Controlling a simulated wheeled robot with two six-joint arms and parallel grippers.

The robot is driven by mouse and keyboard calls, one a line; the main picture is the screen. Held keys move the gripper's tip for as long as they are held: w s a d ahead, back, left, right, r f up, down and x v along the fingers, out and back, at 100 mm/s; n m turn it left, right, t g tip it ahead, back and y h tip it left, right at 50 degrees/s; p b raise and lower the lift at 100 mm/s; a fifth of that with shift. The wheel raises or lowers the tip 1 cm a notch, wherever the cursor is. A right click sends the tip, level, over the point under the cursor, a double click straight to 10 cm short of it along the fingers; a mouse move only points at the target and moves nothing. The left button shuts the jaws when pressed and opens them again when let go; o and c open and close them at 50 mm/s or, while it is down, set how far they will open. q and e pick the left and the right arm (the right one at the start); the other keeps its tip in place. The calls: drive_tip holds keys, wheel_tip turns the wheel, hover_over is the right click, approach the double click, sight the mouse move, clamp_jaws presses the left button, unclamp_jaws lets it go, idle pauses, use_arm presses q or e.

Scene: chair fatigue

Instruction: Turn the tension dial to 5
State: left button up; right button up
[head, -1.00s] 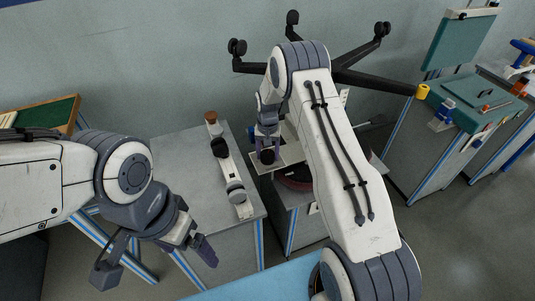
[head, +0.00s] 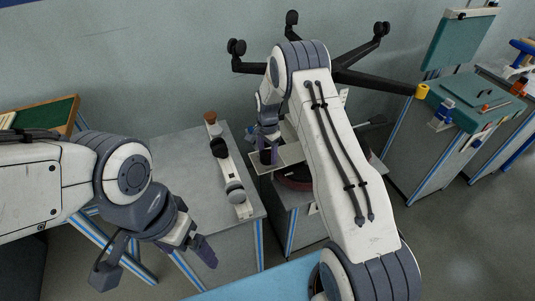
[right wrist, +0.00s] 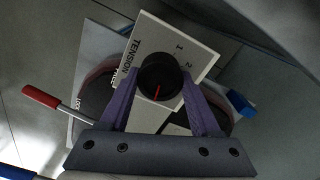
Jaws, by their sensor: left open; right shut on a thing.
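The tension dial (right wrist: 160,75) is a round black knob with a red pointer line, on a pale plate (right wrist: 200,50) lettered TENSION. The numbers 1 and 2 show on the plate; the other marks are hidden. In the right wrist view the pointer aims toward the gripper's palm, away from 1 and 2. My right gripper (right wrist: 160,80) is shut on the dial, one purple finger on each side. In the head view the dial (head: 266,157) is a dark cylinder below the right gripper (head: 265,138). My left gripper (head: 197,247) is open and empty, away at the lower left.
An upturned chair base with black legs (head: 365,80) rises behind my right arm. A red-handled lever (right wrist: 42,97) and a blue-tipped one (right wrist: 240,103) flank the plate. A grey bench (head: 185,160) with a pale fixture (head: 230,172) stands to the left.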

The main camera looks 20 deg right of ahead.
sight(267, 154)
idle(0.5)
drive_tip(key=o, duration=1.4)
wheel_tip(267, 154, up, 10)
drive_tip(key=shift+r+b, duration=0.25)
drive_tip(key=shift+b, duration=0.05)
drive_tip(key=shift+f, duration=0.1)
wheel_tip(267, 154, down, 10)
drive_tip(key=shift+f+p, duration=0.2)
drive_tip(key=shift+p, duration=0.15)
drive_tip(key=shift+r, duration=0.15)
